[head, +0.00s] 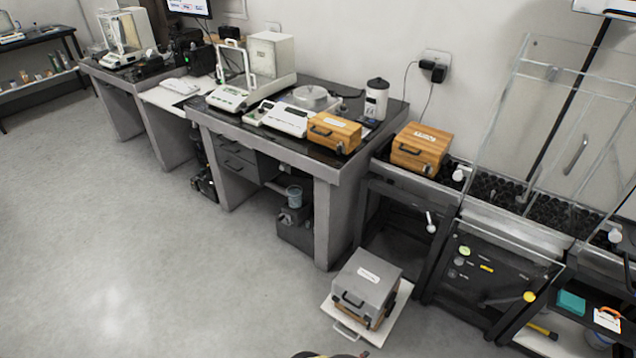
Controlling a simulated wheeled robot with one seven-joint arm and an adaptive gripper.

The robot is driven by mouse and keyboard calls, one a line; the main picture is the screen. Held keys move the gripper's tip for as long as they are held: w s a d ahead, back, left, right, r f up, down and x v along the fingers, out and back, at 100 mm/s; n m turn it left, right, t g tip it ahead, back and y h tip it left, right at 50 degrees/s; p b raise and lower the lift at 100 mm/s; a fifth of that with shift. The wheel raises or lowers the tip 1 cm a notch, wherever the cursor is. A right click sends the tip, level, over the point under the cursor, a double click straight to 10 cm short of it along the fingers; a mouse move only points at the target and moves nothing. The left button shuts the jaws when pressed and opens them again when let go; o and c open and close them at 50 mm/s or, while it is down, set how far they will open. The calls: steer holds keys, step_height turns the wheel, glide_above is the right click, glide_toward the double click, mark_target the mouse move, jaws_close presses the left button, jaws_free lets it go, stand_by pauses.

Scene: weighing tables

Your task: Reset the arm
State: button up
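My gripper does not show in the head view. Only a small dark rounded piece shows at the bottom edge, cut off by the frame; I cannot tell what it is. No fingers show, and nothing held can be seen.
A weighing table (318,172) carries balances, a wooden box (334,132) and a white canister (376,99). Another wooden box (420,148) sits right of it. A grey box (367,276) stands low on a white tray (342,325). Clear floor (130,230) lies at left.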

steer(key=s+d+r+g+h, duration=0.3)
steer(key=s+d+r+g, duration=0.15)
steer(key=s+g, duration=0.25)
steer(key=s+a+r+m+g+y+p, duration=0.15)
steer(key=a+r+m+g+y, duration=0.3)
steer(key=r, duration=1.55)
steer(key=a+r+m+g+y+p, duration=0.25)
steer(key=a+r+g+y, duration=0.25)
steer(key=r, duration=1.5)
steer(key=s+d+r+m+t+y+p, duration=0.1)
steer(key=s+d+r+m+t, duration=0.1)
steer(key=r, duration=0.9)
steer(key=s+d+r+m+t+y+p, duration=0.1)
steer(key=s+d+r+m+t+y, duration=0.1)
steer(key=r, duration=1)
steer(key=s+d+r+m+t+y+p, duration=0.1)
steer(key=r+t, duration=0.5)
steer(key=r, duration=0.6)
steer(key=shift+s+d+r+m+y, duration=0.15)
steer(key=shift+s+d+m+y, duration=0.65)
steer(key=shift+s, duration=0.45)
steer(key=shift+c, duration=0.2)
